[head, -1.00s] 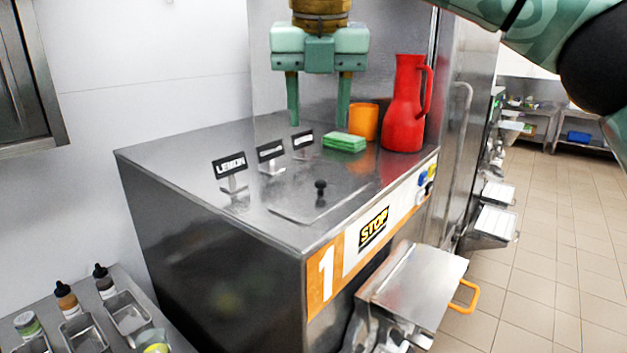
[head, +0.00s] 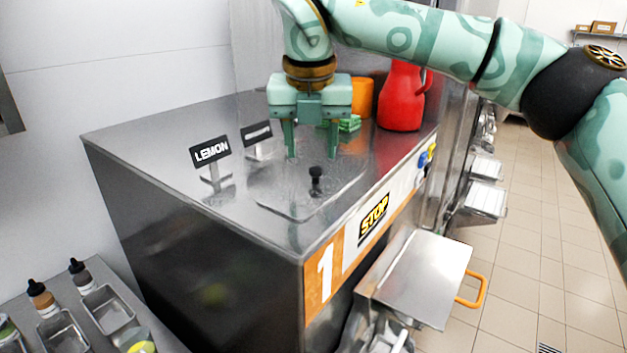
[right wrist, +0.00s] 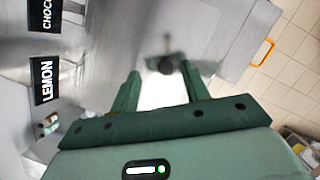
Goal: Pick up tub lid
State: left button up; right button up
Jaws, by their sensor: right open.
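The tub lid (head: 285,196) is a flat steel plate with a small upright black knob (head: 316,181), lying on top of the steel machine. In the right wrist view the knob (right wrist: 166,66) shows between and beyond the two fingertips. My right gripper (head: 312,156) points down above the lid, open and empty, with its fingers apart. Its tips look a little above and behind the knob in the head view, not touching it. My left gripper is not in view.
Black flavour signs, one reading LEMON (head: 210,152), stand left of the lid. A hopper with an orange handle (head: 472,292) juts from the machine's front.

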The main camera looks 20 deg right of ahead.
aim_at(315, 168)
jog(key=shift+s+d+f+p, duration=0.2)
jog(key=shift+f, duration=0.35)
jog(key=shift+s+d+f+p, duration=0.15)
jog(key=shift+s+f+p, duration=0.05)
jog(key=shift+f, duration=0.35)
jog(key=shift+w+f, duration=0.2)
jog(key=shift+f, duration=0.45)
jog(key=shift+w, duration=0.2)
jog(key=shift+f, duration=0.1)
jog(key=shift+s, duration=0.2)
grip_shut()
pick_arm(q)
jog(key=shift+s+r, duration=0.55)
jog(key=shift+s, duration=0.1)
pick_arm(e)
jog(key=shift+w, duration=0.15)
